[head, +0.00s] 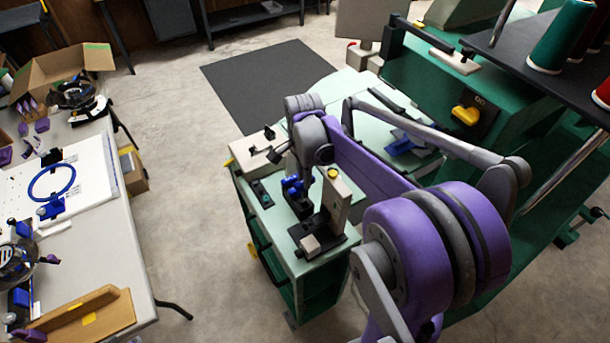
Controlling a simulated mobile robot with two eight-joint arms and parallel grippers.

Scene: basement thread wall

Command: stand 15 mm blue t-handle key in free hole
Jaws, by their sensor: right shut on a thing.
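My right gripper (281,154) is small and dark in the head view, above the left part of the pale green bench top (270,222). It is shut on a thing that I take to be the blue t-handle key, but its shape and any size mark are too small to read. A blue piece (292,187) shows just below the gripper; I cannot tell whether it is separate from what is held. A pale block (252,150) with dark fittings lies left of the gripper. I cannot make out the free hole. My left gripper is out of view.
A tan upright post (337,199) on a black base stands close to the right of the blue piece. Another blue item (402,144) lies farther right. A green machine (450,80) borders the bench. A cluttered table (125,225) stands left, across open floor.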

